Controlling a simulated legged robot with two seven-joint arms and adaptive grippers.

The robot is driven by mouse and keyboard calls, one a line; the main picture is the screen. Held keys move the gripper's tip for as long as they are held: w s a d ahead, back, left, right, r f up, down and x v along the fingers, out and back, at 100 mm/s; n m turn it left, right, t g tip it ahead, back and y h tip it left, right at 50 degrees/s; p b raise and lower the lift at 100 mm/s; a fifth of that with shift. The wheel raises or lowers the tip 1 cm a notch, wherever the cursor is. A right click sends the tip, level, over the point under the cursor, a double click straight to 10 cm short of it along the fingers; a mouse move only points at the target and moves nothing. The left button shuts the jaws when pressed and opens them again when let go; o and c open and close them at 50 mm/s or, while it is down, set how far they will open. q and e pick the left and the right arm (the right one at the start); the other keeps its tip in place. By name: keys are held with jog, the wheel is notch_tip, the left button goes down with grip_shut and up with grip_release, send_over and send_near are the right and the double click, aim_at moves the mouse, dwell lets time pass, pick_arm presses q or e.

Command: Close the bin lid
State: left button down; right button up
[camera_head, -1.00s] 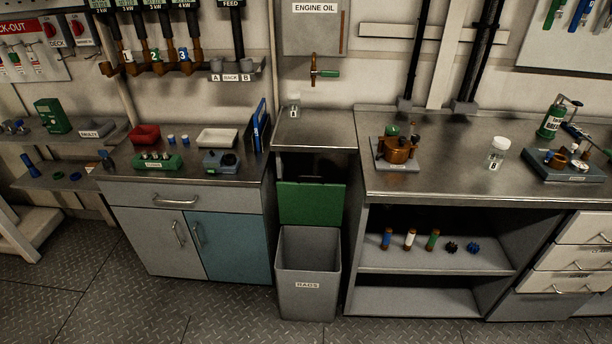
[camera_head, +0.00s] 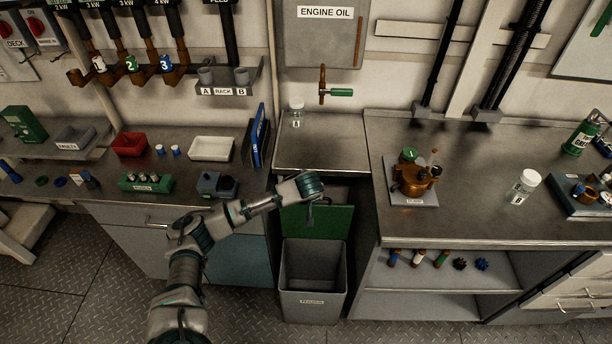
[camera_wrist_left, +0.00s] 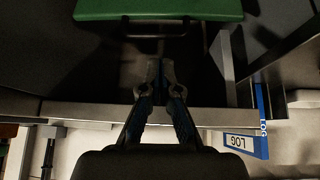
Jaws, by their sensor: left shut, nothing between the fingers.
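The grey bin (camera_head: 312,288) stands in the gap between the two counters, its top open and its inside empty as far as I can see. Its green lid (camera_head: 335,222) is raised upright at the back of the bin; in the wrist view the lid (camera_wrist_left: 160,8) is at the top, with a dark bar handle (camera_wrist_left: 156,32) along its edge. In the wrist view the gripper's fingers (camera_wrist_left: 161,68) are closed together, empty and apart from the handle. My right gripper is out of view.
The small counter (camera_head: 330,150) overhangs behind the lid and holds a clear jar (camera_head: 297,118). A blue log book (camera_head: 258,136) stands at the left counter's edge. The right counter (camera_head: 470,217), with a brown valve assembly (camera_head: 412,182), borders the gap.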

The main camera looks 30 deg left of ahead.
pick_arm(q)
jog(key=a+r, duration=0.1)
jog(key=a, duration=0.1)
jog(key=b, duration=0.3)
send_over(307, 204)
jog(key=shift+n+g, duration=0.3)
jog(key=shift+n, duration=0.1)
jog(key=f, duration=0.8)
jog(key=shift+w+a, duration=0.25)
jog(key=shift+w, duration=0.15)
jog(key=shift+w+d+y, duration=0.1)
jog(key=shift+d+y, duration=0.2)
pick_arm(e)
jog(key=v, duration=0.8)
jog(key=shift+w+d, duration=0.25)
